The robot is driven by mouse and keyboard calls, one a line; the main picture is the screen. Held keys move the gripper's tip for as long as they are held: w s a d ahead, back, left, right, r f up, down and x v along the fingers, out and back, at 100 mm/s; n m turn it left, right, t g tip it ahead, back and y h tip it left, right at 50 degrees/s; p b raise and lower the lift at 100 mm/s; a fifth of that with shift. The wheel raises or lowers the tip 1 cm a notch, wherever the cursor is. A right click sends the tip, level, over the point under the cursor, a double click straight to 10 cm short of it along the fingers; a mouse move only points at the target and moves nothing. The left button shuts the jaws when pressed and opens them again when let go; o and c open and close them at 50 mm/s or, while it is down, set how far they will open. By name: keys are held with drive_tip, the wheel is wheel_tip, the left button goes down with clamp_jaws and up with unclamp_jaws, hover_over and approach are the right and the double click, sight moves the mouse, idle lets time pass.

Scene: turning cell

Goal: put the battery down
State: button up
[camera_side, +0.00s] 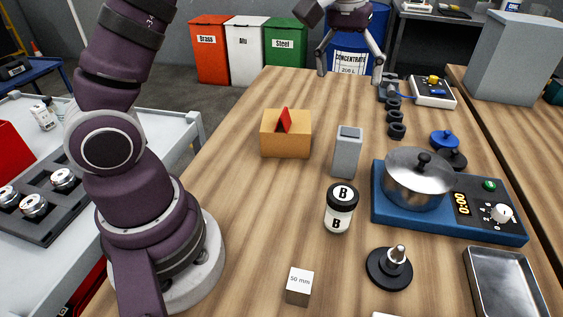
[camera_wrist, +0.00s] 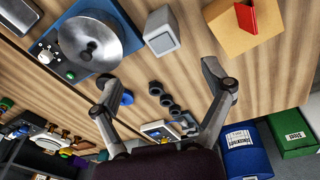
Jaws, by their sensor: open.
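My gripper (camera_side: 350,76) is open at the far end of the table, above its surface. The wrist view also shows my gripper (camera_wrist: 158,74) with its two fingers spread and nothing between them. No thing in view is marked as a battery. A grey upright block (camera_side: 347,152) with a darker patch on top stands on the table, apart from the fingers. It may be the battery, but I cannot tell. It also shows in the wrist view (camera_wrist: 162,38), beyond the fingertips.
A tan block with a red wedge (camera_side: 286,134) stands left of the grey block. A pot (camera_side: 418,180) sits on a blue hotplate (camera_side: 450,225) to the right. A jar marked B (camera_side: 340,209) stands nearer the camera. Several black rings (camera_side: 396,118) lie behind.

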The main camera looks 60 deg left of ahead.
drive_tip(key=s+d+m+t, duration=0.1)
drive_tip(key=s+m+t, duration=0.2)
drive_tip(key=s, duration=1.3)
drive_tip(key=m, duration=0.3)
drive_tip(key=shift+s+d+t, duration=0.25)
drive_tip(key=shift+t, duration=0.05)
